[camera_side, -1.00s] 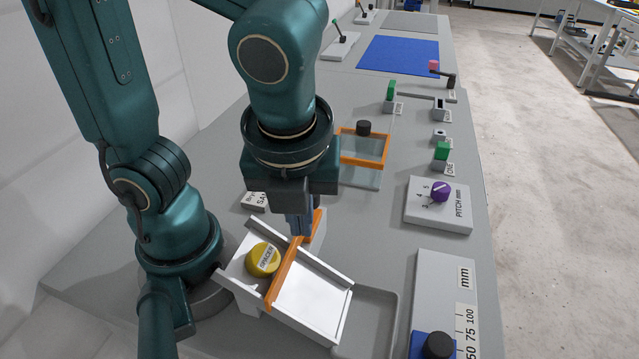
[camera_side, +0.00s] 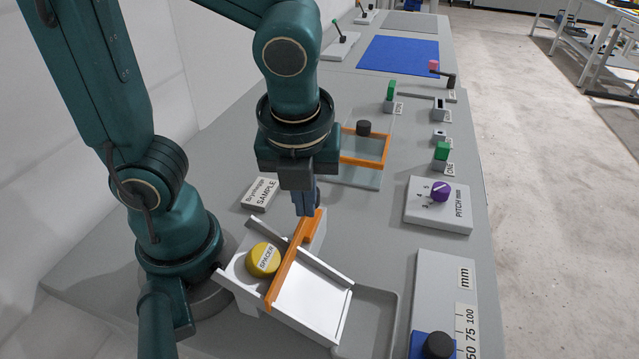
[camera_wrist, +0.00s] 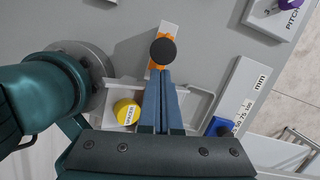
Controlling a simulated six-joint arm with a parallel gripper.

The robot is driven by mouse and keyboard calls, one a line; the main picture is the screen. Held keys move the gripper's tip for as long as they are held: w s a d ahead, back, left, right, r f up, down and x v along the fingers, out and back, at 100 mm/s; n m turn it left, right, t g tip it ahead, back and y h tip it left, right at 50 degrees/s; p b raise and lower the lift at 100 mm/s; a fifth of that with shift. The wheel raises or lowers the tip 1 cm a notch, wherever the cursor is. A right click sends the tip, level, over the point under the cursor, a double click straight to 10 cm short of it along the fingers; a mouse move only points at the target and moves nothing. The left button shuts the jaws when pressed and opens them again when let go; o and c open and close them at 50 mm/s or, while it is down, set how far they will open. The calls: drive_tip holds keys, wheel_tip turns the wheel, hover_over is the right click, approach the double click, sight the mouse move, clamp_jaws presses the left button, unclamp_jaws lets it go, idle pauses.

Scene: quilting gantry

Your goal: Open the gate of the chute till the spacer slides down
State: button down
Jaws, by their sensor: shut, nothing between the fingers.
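The yellow spacer (camera_side: 264,259) rests at the upper end of the white sloping chute (camera_side: 313,298); it also shows in the wrist view (camera_wrist: 126,111). The orange gate (camera_side: 290,266) lies across the chute just below the spacer, between it and the bare lower slope. My gripper (camera_side: 307,213) is shut and empty, near the gate's far end. In the wrist view, a dark round knob (camera_wrist: 163,51) with orange under it lies just beyond my fingertips (camera_wrist: 165,73). The fingers hide part of that end in the side view, and I cannot tell whether they touch it.
A shallow grey tray (camera_side: 388,320) lies at the chute's foot. A SAMPLE block (camera_side: 260,193) stands behind the chute. An orange frame with a dark knob (camera_side: 363,128) is further back. A purple dial (camera_side: 440,191) and a millimetre scale (camera_side: 464,285) are at right.

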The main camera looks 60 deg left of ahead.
drive_tip(key=w+a, duration=0.7)
drive_tip(key=shift+w+a, duration=0.25)
drive_tip(key=shift+d, duration=0.15)
drive_tip(key=s+d+r, duration=0.3)
drive_tip(key=d+r, duration=0.2)
drive_tip(key=r, duration=0.4)
drive_tip(key=shift+s+d+r, duration=0.15)
drive_tip(key=shift+s+r, duration=0.1)
drive_tip(key=shift+r, duration=0.1)
idle(0.3)
